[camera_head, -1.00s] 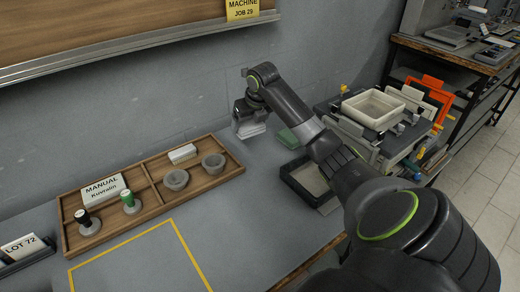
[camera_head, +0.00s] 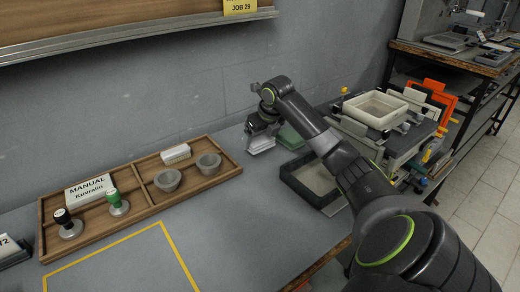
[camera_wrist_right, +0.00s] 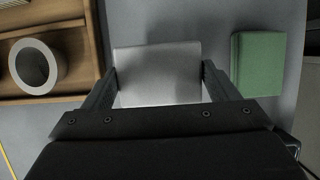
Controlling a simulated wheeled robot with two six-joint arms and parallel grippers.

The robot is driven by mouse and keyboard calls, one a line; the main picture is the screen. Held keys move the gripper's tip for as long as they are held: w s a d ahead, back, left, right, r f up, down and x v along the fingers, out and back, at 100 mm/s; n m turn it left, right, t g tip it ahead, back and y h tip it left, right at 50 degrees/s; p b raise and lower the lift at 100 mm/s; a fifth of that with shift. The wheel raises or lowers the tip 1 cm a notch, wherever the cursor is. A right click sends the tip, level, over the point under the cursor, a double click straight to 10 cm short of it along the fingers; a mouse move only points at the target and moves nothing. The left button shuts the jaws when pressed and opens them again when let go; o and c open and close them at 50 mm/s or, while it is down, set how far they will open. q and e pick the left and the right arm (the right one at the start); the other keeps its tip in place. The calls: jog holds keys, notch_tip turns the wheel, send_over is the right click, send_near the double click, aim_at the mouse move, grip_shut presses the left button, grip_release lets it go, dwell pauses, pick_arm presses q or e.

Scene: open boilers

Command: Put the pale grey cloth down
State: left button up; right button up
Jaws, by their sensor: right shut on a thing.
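The pale grey cloth (camera_wrist_right: 157,75) is a flat, folded-looking piece between the two fingers of my right gripper (camera_wrist_right: 160,80) in the right wrist view. The gripper is shut on it, one finger at each side. In the head view the cloth (camera_head: 261,145) hangs under my right gripper (camera_head: 261,128), low over the grey bench near the wall, between the wooden tray and a green folded piece (camera_head: 290,138). I cannot tell whether the cloth touches the bench. My left gripper is not in view.
The wooden tray (camera_head: 133,232) at left holds stamps, two grey cups (camera_head: 167,180), a white block (camera_head: 175,154) and a manual card. A black-rimmed tray (camera_head: 335,208) lies right of the gripper. The yellow-outlined bench area in front is clear.

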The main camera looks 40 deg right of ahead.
aim_at(260, 148)
notch_tip(260, 148, down, 4)
jog(key=shift+f, duration=0.1)
jog(key=shift+f, duration=0.1)
jog(key=o, duration=0.5)
jog(key=shift+b, duration=0.3)
jog(key=o, duration=0.4)
